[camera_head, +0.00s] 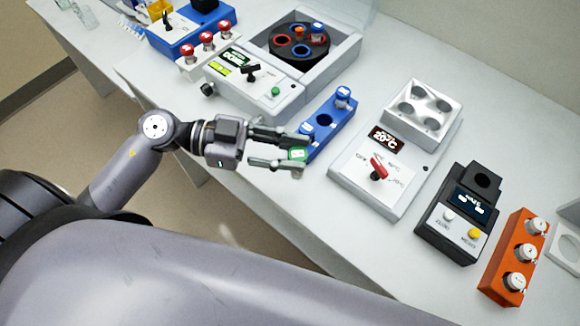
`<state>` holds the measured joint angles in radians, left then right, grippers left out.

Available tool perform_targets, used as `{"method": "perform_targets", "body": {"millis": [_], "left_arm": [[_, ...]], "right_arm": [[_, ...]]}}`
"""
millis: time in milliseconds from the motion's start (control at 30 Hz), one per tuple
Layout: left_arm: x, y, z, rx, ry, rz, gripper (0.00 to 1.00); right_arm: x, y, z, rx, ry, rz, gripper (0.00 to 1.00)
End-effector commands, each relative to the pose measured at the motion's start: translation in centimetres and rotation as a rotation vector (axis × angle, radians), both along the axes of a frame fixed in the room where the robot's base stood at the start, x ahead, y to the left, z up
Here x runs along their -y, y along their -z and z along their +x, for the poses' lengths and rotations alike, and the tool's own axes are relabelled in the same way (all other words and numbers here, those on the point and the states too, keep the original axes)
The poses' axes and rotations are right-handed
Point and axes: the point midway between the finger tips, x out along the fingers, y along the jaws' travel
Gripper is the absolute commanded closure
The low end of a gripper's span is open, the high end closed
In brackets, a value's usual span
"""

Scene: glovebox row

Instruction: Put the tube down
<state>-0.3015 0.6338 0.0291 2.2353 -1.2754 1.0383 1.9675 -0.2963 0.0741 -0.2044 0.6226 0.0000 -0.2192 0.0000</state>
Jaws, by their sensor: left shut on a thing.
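The rack's far hole holds a tube with a blue-white cap (343,94). Its middle hole (323,119) looks empty. Another pale cap (307,128) shows at the near end, partly behind the gripper. My right gripper is not in view.
A centrifuge (318,75) with an open lid stands behind the rack. A heater block with a red knob (378,168) is right of it, then a black device (458,212) and an orange rack (506,262) with capped vials. The table front below the gripper is clear.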

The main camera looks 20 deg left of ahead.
Motion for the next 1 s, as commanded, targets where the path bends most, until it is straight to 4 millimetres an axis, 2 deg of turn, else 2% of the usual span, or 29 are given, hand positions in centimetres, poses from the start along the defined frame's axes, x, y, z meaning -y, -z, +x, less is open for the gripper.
{"method": "perform_targets", "body": {"millis": [200, 467, 867, 900, 1000], "left_arm": [[0.0, 2.1, 0.0, -0.001, -0.001, 0.000, 0.94], [0.0, 5.6, 0.0, -0.002, 0.000, 0.000, 0.94], [0.0, 6.1, 0.0, 0.000, 0.001, 0.001, 0.94], [0.0, 6.1, 0.0, 0.001, 0.000, 0.001, 0.72], [0.0, 6.1, 0.0, 0.001, 0.000, 0.001, 0.65]], "right_arm": [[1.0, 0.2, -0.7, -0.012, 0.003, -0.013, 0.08], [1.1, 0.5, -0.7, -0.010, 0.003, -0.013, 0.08], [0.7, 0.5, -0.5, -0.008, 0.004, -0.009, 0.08], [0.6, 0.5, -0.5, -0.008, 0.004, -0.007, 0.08], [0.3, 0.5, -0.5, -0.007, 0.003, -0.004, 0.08]]}}
